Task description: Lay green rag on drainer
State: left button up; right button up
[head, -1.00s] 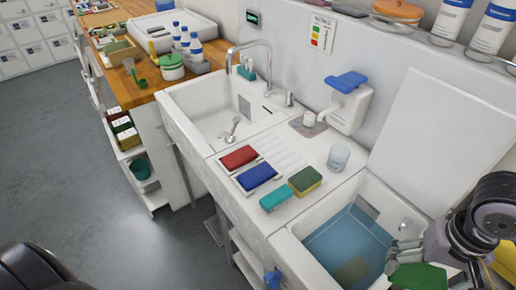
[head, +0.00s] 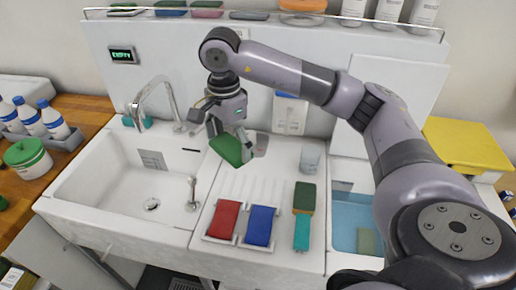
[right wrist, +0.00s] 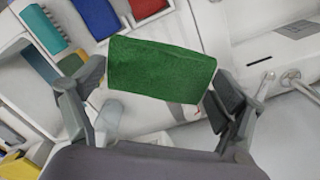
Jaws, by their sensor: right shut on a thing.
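A green rag (head: 231,150) is held in my right gripper (head: 229,136), in the air over the back of the ribbed drainer (head: 262,187). In the right wrist view the rag (right wrist: 160,80) spans between both fingers as a flat green block. The drainer lies between the two basins. A red rag (head: 224,218) and a blue rag (head: 261,225) lie side by side on its front part. The ribs behind them look bare. My left gripper is not in view.
The left basin (head: 110,182) has a tap. The right basin (head: 352,222) holds blue water, partly hidden by my arm.

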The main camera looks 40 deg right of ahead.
jog(key=w+d+r+m, duration=0.35)
jog(key=d+m, duration=0.25)
jog(key=m, duration=0.3)
jog(key=m+p, duration=0.2)
send_over(245, 175)
notch_tip(245, 175, down, 14)
jog(key=shift+f, duration=0.1)
notch_tip(245, 175, down, 4)
jog(key=shift+p, duration=0.6)
jog(key=shift+f, duration=0.5)
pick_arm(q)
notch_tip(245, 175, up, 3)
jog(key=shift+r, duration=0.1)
pick_arm(e)
jog(key=o, duration=0.9)
jog(key=shift+f, duration=0.1)
